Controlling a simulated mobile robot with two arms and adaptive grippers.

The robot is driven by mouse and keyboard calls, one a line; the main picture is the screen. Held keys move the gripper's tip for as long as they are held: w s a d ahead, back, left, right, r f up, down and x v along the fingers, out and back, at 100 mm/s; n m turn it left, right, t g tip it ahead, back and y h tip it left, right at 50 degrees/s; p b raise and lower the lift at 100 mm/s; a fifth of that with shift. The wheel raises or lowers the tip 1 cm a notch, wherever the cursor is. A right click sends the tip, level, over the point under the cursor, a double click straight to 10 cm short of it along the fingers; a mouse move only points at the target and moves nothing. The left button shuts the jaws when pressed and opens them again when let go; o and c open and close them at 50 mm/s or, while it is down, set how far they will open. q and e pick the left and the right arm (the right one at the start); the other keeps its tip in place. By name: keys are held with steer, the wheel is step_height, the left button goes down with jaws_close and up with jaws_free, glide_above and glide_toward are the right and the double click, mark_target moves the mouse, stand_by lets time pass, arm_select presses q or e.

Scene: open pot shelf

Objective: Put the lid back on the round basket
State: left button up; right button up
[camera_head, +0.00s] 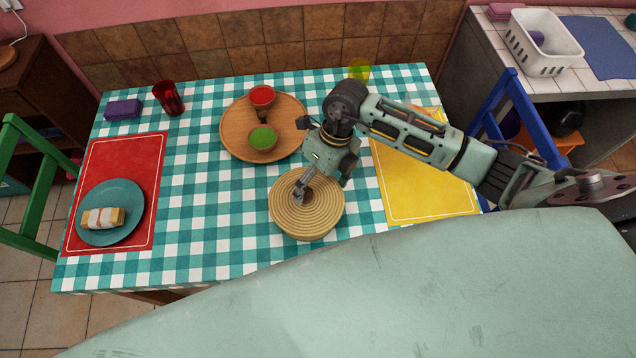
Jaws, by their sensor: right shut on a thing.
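The round woven lid (318,220), straw-coloured with concentric rings, is near the front middle of the checked table. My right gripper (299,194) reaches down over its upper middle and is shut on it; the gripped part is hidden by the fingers. A short woven side shows along the lid's front edge. The round basket is not distinctly visible; I cannot tell whether the lid rests on it or is held just above it. My left gripper is not in view.
A wooden tray (235,140) with red (262,96) and green (262,138) bowls stands close behind the lid. A yellow mat (430,195) lies to the right. A red mat (120,165) with a teal plate (127,225) lies left. The cloth left of the lid is clear.

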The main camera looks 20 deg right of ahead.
steer(key=o, duration=1)
steer(key=shift+r, duration=0.1)
steer(key=shift+r+p, duration=2.5)
steer(key=shift+r, duration=0.95)
steer(key=shift+c, duration=0.6)
jaws_close()
